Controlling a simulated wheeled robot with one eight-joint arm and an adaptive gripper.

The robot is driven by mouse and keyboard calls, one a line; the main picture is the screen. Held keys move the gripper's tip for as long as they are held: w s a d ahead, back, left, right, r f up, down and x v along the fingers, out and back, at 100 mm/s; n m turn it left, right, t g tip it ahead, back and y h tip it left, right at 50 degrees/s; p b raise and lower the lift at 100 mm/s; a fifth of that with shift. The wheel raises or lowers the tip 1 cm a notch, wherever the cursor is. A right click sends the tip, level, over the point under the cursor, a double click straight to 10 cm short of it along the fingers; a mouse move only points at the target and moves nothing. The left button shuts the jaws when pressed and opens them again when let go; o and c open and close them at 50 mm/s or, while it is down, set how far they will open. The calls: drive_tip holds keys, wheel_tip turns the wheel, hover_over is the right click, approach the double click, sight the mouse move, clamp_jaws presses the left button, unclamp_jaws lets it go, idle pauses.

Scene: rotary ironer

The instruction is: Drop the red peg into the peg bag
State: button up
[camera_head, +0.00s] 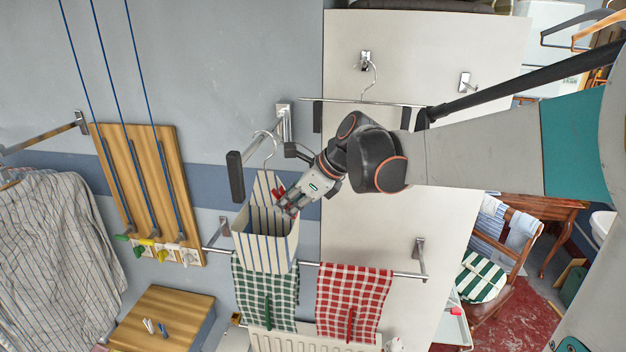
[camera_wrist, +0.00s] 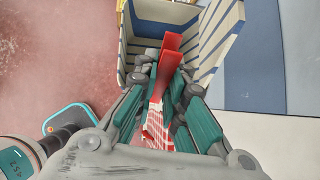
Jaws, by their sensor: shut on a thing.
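The peg bag (camera_head: 262,252) is cream with blue stripes and hangs open-topped from a hook on the wall rail. It also shows at the top of the wrist view (camera_wrist: 216,48), its opening facing me. My gripper (camera_head: 284,203) is at the bag's mouth, at its upper right in the head view. My gripper is shut on the red peg (camera_wrist: 170,60), which sticks out beyond the fingertips (camera_wrist: 165,82) toward the bag's opening. The red peg (camera_head: 278,192) is small and partly hidden by the fingers in the head view. I cannot tell how far it reaches inside.
A green checked cloth (camera_head: 262,285) and a red checked cloth (camera_head: 365,285) hang on a rail below the bag. A padded bracket arm (camera_head: 236,177) juts out left of the bag. A wooden board (camera_head: 150,180) with cords is further left.

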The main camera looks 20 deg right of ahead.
sight(265, 203)
drive_tip(key=shift+a, duration=0.2)
drive_tip(key=w+a+b, duration=0.1)
drive_tip(key=w+a+f, duration=0.1)
drive_tip(key=w, duration=0.1)
drive_tip(key=w+a+f+b, duration=0.1)
drive_tip(key=shift+w+a+b, duration=0.15)
drive_tip(key=shift+a+b, duration=0.05)
drive_tip(key=shift+b, duration=0.1)
idle(0.4)
idle(0.4)
drive_tip(key=o, duration=0.8)
drive_tip(key=shift+o, duration=0.5)
